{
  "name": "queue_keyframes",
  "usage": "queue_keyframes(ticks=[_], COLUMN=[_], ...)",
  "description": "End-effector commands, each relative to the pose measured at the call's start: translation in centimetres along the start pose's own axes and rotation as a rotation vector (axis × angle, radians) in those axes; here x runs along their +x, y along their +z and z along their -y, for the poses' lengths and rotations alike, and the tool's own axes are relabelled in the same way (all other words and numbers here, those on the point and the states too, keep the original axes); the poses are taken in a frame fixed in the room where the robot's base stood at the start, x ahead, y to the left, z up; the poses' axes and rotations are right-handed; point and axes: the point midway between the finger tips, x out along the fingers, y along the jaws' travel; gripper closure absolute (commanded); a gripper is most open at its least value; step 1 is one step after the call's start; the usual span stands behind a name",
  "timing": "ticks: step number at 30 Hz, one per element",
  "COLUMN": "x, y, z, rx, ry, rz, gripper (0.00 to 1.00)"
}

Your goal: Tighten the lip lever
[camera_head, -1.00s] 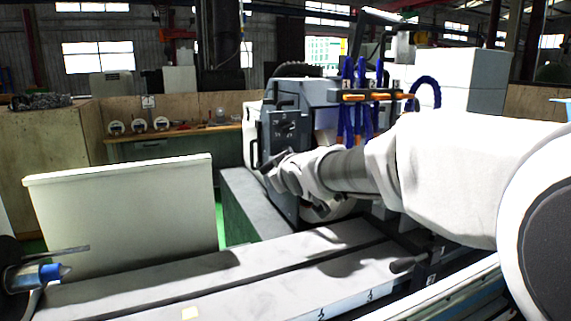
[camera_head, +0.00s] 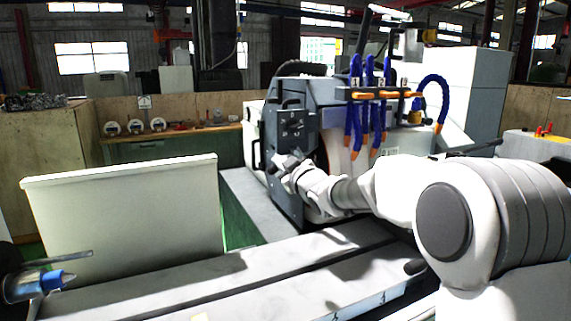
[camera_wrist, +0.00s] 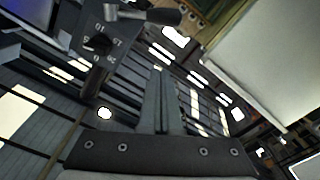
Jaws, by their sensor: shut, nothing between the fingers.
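A dark lever handle (camera_wrist: 145,14) sticks out at the top of the wrist view, above a dark box with a numbered dial (camera_wrist: 98,43); I cannot be sure it is the lip lever. In the head view, the dial panel (camera_head: 291,124) is on the front of the grey wheel head, with a dark handle (camera_head: 290,102) above it. My gripper (camera_head: 284,163) is just below the panel; whether it touches the machine is unclear. In the wrist view my gripper (camera_wrist: 161,78) has its fingers together and empty, apart from the lever handle.
Blue hoses (camera_head: 369,105) hang right of the panel, above my forearm. The long grey machine table (camera_head: 250,280) runs below. A pale upright guard (camera_head: 125,215) stands at left, also seen in the wrist view (camera_wrist: 265,70). A blue-collared pointed centre (camera_head: 50,280) is at lower left.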

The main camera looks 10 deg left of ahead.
Motion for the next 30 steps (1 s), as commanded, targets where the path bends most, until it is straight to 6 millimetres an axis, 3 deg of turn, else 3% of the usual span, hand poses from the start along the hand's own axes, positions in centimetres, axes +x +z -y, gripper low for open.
queue_keyframes(ticks=[17,30], x=[0.7,6.2], y=[-0.1,-0.3], z=[0.3,0.3], rx=[-0.003,-0.002], ry=[-0.005,-0.005], rz=[-0.017,-0.017], gripper=[1.0,1.0])
